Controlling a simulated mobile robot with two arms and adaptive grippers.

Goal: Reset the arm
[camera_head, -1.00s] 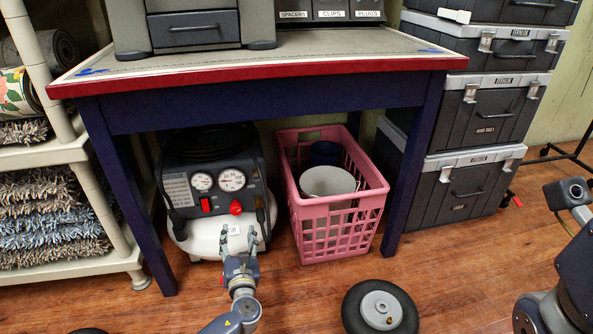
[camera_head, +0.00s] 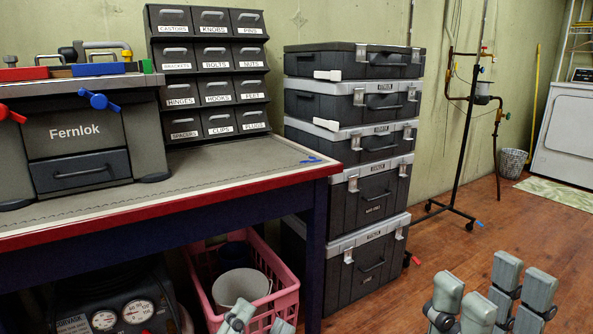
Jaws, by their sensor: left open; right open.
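My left gripper (camera_head: 259,319) shows only its grey fingertips at the bottom edge, in front of the pink basket. The tips stand apart with nothing seen between them. My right gripper (camera_head: 492,293) is at the lower right, above the wooden floor. Its grey fingers are spread apart and nothing is between them. The rest of both arms is out of view.
A workbench (camera_head: 240,178) with a red edge fills the left. Under it are a pink basket (camera_head: 287,304) and an air compressor (camera_head: 105,300). Stacked tool cases (camera_head: 365,208) stand beside it.

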